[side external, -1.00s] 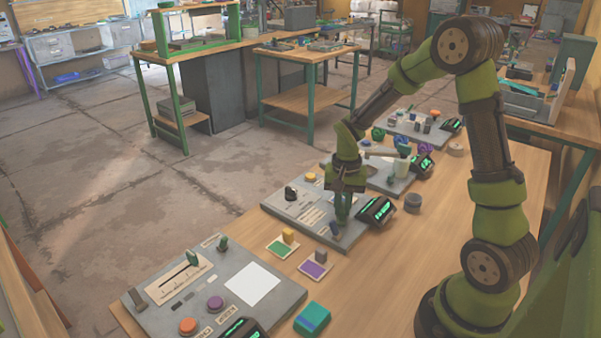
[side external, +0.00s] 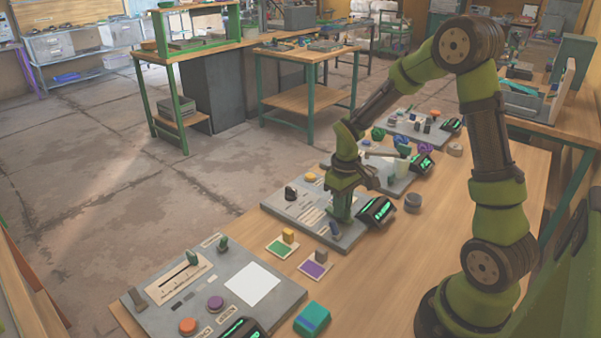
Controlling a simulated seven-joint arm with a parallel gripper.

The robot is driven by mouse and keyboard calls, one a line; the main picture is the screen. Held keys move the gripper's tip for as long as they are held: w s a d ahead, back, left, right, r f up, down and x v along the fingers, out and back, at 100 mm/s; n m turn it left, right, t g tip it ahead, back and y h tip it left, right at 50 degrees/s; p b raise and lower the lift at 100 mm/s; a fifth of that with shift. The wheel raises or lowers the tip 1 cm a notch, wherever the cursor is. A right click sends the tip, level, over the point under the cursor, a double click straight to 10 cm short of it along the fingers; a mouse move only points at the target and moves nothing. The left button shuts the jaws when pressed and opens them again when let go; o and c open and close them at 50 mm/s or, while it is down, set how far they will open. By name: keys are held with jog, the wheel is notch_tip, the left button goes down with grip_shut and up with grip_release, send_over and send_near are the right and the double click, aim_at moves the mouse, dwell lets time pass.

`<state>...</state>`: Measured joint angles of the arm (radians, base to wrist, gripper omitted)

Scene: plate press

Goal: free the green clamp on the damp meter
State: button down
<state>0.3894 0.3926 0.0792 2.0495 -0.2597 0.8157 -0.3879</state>
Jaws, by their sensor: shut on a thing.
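My gripper (side external: 342,212) points down over the grey panel (side external: 290,212) in the middle of the bench. Its fingers are low, close to the panel's surface, just left of a black display box with green digits (side external: 376,210). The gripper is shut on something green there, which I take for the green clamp. The fingers largely hide it, and its exact shape and position cannot be told. A yellow-orange knob (side external: 310,177) and a black knob (side external: 290,193) are at the panel's far left.
A nearer panel (side external: 165,322) carries a slider and two round buttons. Cards with small blocks (side external: 281,247) lie between the panels. A teal box (side external: 312,319) lies at the front and a dark round part (side external: 413,202) to the right. Further panels stand behind.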

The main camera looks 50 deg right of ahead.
jog(key=n, duration=0.5)
jog(key=shift+n, duration=0.4)
dwell(0.3)
jog(key=c, duration=1.1)
grip_release()
notch_tip(320, 180, up, 17)
jog(key=s+a+r+m+t, duration=0.1)
jog(key=s+a+m+t, duration=0.1)
jog(key=a, duration=0.3)
jog(key=s+a+r+m+t+y, duration=0.1)
jog(key=s+a+m+t, duration=0.1)
jog(key=s+a+m, duration=0.2)
jog(key=s+a+r+m+t+y, duration=0.1)
jog(key=s+a+m+t, duration=0.1)
jog(key=s+a, duration=0.3)
jog(key=shift+a+m+t, duration=0.35)
jog(key=shift+m+t, duration=0.05)
jog(key=shift+t, duration=0.2)
